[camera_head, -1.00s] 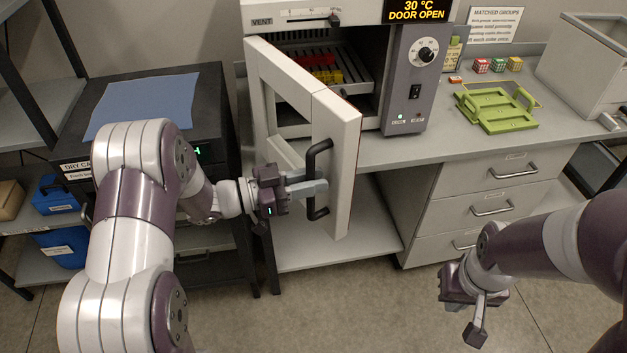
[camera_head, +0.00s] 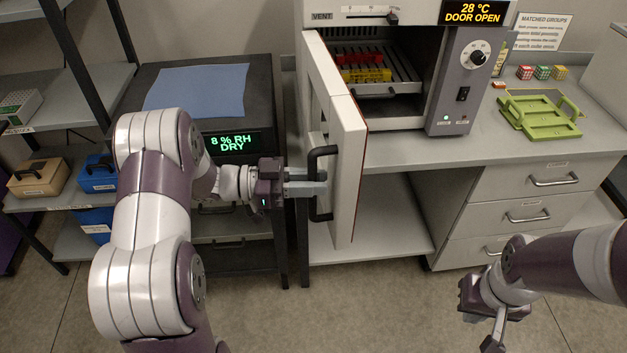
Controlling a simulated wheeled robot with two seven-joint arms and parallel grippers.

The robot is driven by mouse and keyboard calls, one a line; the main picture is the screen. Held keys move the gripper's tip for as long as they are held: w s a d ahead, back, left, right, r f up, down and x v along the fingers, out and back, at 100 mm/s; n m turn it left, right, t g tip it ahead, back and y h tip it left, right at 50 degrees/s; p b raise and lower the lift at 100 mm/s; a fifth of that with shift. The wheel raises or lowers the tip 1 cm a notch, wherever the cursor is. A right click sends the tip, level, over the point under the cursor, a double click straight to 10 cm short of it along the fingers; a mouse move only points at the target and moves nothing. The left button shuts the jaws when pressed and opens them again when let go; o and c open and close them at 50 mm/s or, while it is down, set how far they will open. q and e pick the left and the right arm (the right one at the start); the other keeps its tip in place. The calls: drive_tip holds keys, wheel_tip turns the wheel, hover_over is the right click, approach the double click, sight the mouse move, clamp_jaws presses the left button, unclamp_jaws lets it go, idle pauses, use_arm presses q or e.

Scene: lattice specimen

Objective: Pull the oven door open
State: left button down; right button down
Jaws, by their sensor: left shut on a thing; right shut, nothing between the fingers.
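The oven (camera_head: 468,90) stands on the bench, and its display reads 28 °C and DOOR OPEN. Its white door (camera_head: 346,140) is hinged at the left and stands swung well out toward me. The dark interior shows a rack with red and yellow blocks (camera_head: 365,74). My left gripper (camera_head: 308,183) is shut on the black door handle (camera_head: 318,205) on the door's outer face. My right gripper (camera_head: 494,335) is shut and empty, low at the right, away from the oven.
A dark dry cabinet (camera_head: 130,105) with a blue mat (camera_head: 200,91) stands left of the door. A green tray (camera_head: 535,118) and several small patterned cubes (camera_head: 542,72) lie on the bench at right. Drawers (camera_head: 530,215) are below. The floor in front is clear.

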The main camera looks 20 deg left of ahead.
use_arm(q)
drive_tip(key=shift+r, duration=0.1)
drive_tip(key=c, duration=1.1)
unclamp_jaws()
drive_tip(key=b+v, duration=0.3)
drive_tip(key=v, duration=0.9)
drive_tip(key=shift+a, duration=0.35)
drive_tip(key=shift+s, duration=0.1)
